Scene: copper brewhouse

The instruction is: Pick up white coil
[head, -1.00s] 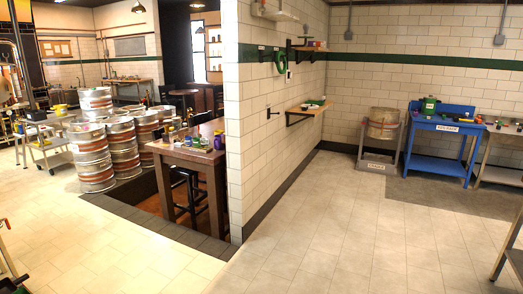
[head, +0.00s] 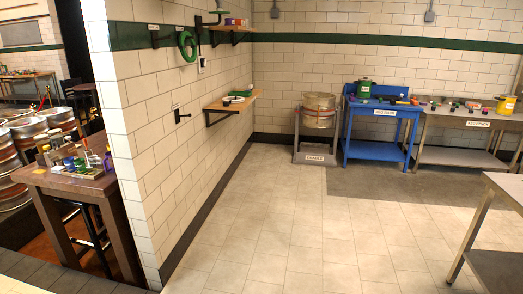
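I cannot make out a white coil for certain. A green coil (head: 187,46) hangs on a hook on the left tiled wall. Below and to the right of it, a wooden wall shelf (head: 229,108) holds a small white and dark green item (head: 236,98), too small to identify. An upper wall shelf (head: 229,28) holds a few small boxes. Neither of my grippers is in view.
A dark wooden table (head: 80,187) with small items stands at left beside the wall end. A keg in a cradle (head: 317,138), a blue bench (head: 379,148) and a steel bench (head: 465,157) line the back. A metal table (head: 508,184) is at right. The middle floor is clear.

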